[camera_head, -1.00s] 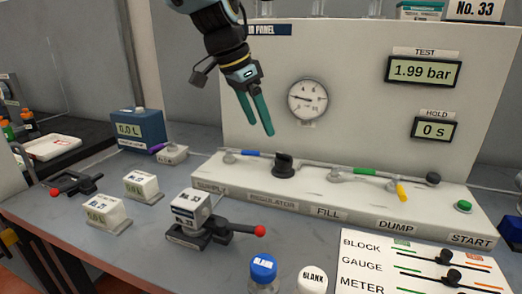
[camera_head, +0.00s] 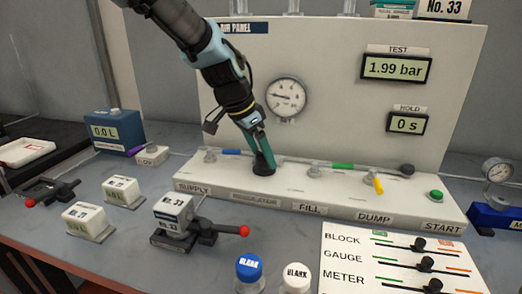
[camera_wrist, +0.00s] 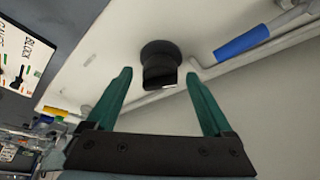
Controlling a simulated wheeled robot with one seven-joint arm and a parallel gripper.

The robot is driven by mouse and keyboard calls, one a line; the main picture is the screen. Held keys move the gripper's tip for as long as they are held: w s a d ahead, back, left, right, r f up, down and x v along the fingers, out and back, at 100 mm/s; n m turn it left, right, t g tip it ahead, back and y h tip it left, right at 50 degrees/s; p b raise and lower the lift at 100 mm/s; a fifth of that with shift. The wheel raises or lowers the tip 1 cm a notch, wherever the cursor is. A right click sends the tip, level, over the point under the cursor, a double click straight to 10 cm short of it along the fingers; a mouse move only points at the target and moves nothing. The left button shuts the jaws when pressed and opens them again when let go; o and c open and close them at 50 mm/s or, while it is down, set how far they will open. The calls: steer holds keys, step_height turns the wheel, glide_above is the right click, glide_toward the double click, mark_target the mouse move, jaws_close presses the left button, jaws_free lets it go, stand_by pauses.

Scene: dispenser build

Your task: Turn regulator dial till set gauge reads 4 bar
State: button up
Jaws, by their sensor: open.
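The black regulator dial (camera_head: 263,168) sits on the white panel ledge above the REGULATOR label (camera_head: 256,200). In the wrist view the dial (camera_wrist: 160,66) shows with its grip bar between and just beyond my fingertips. My gripper (camera_head: 262,150) is above the dial, pointing down, with its teal fingers partly covering it. In the wrist view my gripper (camera_wrist: 158,78) is open, one finger on each side, and no contact is visible. The round set gauge (camera_head: 287,97) on the upright panel has a thin needle pointing left; its exact reading is too small to tell.
A blue-handled supply valve (camera_head: 229,152) lies left of the dial, a green-handled fill valve (camera_head: 342,166) and yellow dump lever (camera_head: 379,185) to the right. The TEST display (camera_head: 395,68) reads 1.99 bar. A red-knobbed clamp (camera_head: 244,231) stands in front.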

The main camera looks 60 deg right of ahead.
steer(key=c, duration=1.4)
steer(key=shift+o, duration=0.2)
steer(key=shift+m, duration=0.3)
steer(key=shift+w+m+g+y+b, duration=0.15)
steer(key=shift+m+g+y+b, duration=0.25)
steer(key=shift+m, duration=0.8)
steer(key=m, duration=0.1)
steer(key=m+g+p, duration=0.1)
steer(key=m, duration=0.1)
steer(key=shift+d+r+m+y, duration=0.1)
steer(key=shift+d+m+y, duration=0.1)
steer(key=shift+m+y, duration=0.15)
steer(key=m+p, duration=0.1)
steer(key=m+y+p, duration=0.1)
steer(key=m, duration=0.1)
steer(key=shift+w+d+g+y, duration=0.1)
steer(key=shift+g+y, duration=0.15)
steer(key=shift+g, duration=0.05)
steer(key=shift+d+m+y+p, duration=0.15)
steer(key=shift+m+y+p, duration=0.55)
steer(key=shift+m, duration=1.05)
